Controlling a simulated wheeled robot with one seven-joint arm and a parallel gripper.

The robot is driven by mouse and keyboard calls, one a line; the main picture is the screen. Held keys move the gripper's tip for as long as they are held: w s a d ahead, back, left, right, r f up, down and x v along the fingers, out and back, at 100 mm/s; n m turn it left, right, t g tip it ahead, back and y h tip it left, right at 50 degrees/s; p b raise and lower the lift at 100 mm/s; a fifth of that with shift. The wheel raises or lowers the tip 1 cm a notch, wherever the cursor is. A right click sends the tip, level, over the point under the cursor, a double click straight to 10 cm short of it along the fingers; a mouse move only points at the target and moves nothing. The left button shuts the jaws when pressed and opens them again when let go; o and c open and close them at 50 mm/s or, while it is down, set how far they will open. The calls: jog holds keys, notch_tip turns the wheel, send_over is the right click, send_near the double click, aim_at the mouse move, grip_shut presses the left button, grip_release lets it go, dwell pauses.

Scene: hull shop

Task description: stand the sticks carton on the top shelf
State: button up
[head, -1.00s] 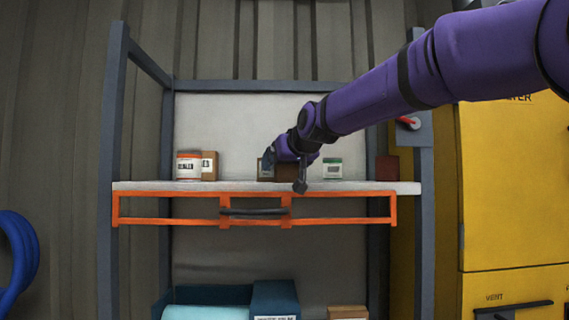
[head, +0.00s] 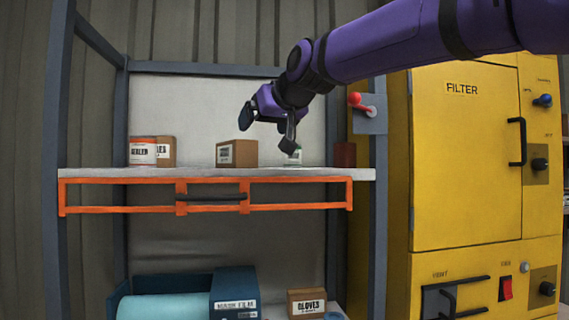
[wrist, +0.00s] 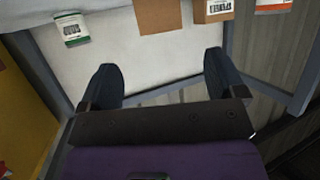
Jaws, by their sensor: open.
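A brown carton (head: 237,153) with a white label stands upright on the top shelf (head: 110,174), near its middle. Its label is too small to read, so I take it as the sticks carton without being sure. It also shows at the top of the wrist view (wrist: 160,14), with its plain side visible. My gripper (head: 267,129) is open and empty, above the shelf, a little up and to the right of this carton and apart from it. In the wrist view, the open fingers (wrist: 160,72) have nothing between them.
A small green-and-white container (head: 294,157) and a dark red item (head: 344,154) are right. Below are a blue film box (head: 235,292) and a gloves carton (head: 306,303). A yellow cabinet (head: 465,170) stands right.

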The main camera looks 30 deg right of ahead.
jog(key=shift+s, duration=0.1)
jog(key=s+d+f+g, duration=0.1)
jog(key=s+f+g, duration=0.3)
jog(key=s+f, duration=0.8)
jog(key=s+d+f+g+h, duration=0.1)
jog(key=s+f+g, duration=0.3)
jog(key=s+f, duration=0.9)
notch_tip(320, 180, down, 5)
jog(key=shift+d+f+m, duration=0.15)
jog(key=shift+d+m, duration=0.25)
jog(key=shift+d, duration=0.2)
